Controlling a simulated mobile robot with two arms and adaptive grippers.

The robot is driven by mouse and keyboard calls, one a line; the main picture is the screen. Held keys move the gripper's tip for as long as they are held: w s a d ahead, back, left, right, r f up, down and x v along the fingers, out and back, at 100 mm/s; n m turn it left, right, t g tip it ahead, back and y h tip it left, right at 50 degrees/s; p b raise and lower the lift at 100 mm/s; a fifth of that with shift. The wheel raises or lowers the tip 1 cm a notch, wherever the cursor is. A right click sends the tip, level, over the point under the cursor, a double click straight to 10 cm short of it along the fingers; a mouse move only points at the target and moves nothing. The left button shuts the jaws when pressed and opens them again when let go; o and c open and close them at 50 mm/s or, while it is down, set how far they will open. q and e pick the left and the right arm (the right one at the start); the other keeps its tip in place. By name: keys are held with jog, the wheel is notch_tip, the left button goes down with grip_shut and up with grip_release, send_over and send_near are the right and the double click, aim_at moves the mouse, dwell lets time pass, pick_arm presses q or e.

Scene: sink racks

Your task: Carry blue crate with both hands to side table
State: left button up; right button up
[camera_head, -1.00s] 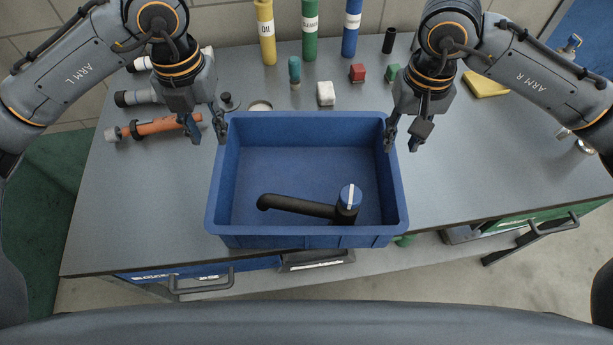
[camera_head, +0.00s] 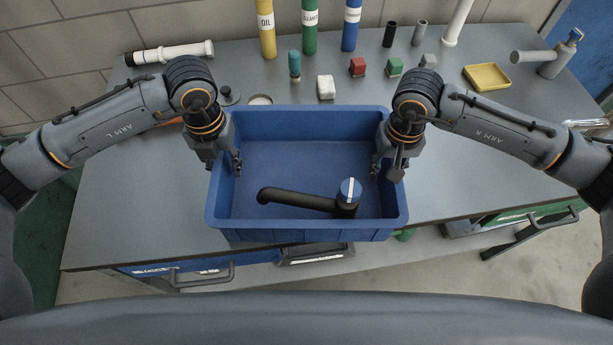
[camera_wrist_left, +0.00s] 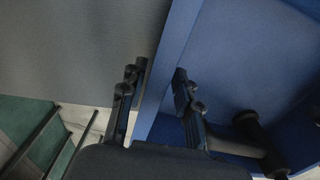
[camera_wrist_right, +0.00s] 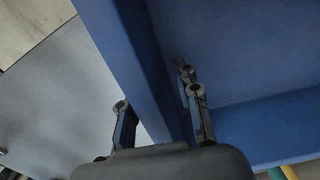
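The blue crate (camera_head: 280,231) stands on the grey bench near its front edge, with a black faucet (camera_head: 297,201) with a blue cap lying inside. My left gripper (camera_head: 224,166) is at the crate's left wall. In the left wrist view its open fingers (camera_wrist_left: 160,88) stand on either side of the crate wall (camera_wrist_left: 172,50), with gaps. My right gripper (camera_head: 386,170) is at the right wall. In the right wrist view its fingers (camera_wrist_right: 156,103) are apart, with the crate wall (camera_wrist_right: 115,40) between them. I cannot pick out a side table.
A yellow tray (camera_head: 487,77) lies at the right. Handled drawers are below the front edge.

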pick_arm(q)
jog(key=shift+f, duration=0.35)
pick_arm(e)
jog(key=shift+f, duration=0.3)
pick_arm(q)
jog(key=shift+c, duration=0.2)
pick_arm(e)
jog(key=shift+c, duration=0.2)
pick_arm(q)
grip_shut()
pick_arm(e)
grip_shut()
pick_arm(q)
jog(key=shift+d, duration=0.1)
jog(key=shift+d+r, duration=0.1)
jog(key=shift+r, duration=0.05)
pick_arm(e)
jog(key=shift+a+r, duration=0.1)
jog(key=shift+a, duration=0.05)
